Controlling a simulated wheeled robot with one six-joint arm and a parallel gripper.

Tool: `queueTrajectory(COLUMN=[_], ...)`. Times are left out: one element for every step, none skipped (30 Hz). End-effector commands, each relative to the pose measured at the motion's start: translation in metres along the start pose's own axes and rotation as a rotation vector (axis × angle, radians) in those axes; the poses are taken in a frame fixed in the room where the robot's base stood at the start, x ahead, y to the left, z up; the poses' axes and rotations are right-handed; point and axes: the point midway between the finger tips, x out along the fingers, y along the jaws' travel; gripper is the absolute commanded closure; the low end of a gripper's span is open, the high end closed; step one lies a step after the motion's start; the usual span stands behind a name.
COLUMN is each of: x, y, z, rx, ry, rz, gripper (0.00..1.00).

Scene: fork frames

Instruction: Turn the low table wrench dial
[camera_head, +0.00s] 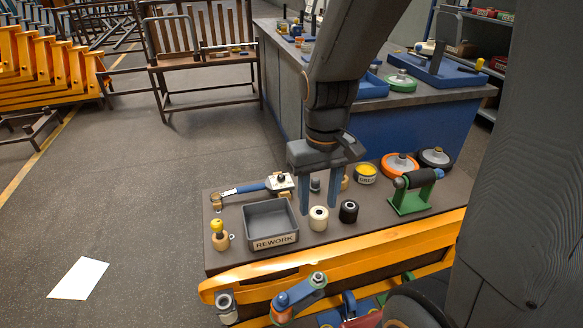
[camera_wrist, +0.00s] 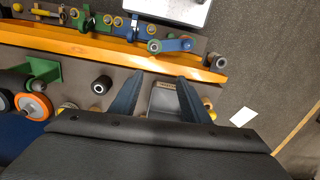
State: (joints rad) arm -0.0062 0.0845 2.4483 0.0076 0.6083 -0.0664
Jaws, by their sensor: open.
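A wrench (camera_head: 250,188) with a blue handle lies along the back left of the low table (camera_head: 225,262). Its pale dial end (camera_head: 281,182), with a small dark knob, is at its right, just left of my gripper. My gripper (camera_head: 318,208) points down over the table with its two blue fingers apart and nothing held between them. In the head view the fingers stand right of the dial, near a white roller (camera_head: 318,219). In the wrist view my gripper (camera_wrist: 153,80) also shows open fingers; I cannot make out the wrench there.
A grey REWORK tray (camera_head: 270,222) is in front of the wrench. A black roller (camera_head: 348,212), a yellow tin (camera_head: 366,173), a green roller stand (camera_head: 411,192) and an orange wheel (camera_head: 399,165) are to the right. Open floor lies left.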

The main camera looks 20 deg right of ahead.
Motion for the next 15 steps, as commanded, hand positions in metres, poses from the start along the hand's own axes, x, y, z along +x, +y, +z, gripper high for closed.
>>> queueTrajectory(x=[0.001, 0.002, 0.003, 0.005, 0.007, 0.010, 0.013, 0.017, 0.022, 0.026, 0.031, 0.037, 0.042, 0.048, 0.057], y=[0.002, 0.003, 0.005, 0.007, 0.009, 0.011, 0.013, 0.014, 0.016, 0.017, 0.018, 0.020, 0.021, 0.021, 0.022], z=[-0.024, -0.039, -0.060, -0.076, -0.092, -0.112, -0.128, -0.143, -0.162, -0.176, -0.191, -0.209, -0.223, -0.236, -0.253], rx=[-0.031, -0.054, -0.086, -0.110, -0.135, -0.170, -0.195, -0.220, -0.255, -0.281, -0.307, -0.342, -0.369, -0.396, -0.431], ry=[-0.001, -0.001, -0.002, -0.003, -0.003, -0.003, -0.004, -0.003, -0.004, -0.006, -0.005, -0.005, -0.005, -0.005, -0.005], rz=[0.000, 0.000, 0.000, 0.000, 0.000, 0.000, 0.001, 0.001, 0.001, 0.000, 0.001, 0.001, 0.001, 0.001, 0.001], gripper=[0.58, 0.58, 0.58, 0.58, 0.58, 0.58, 0.58, 0.58, 0.58, 0.58, 0.58, 0.58, 0.58, 0.58, 0.58])
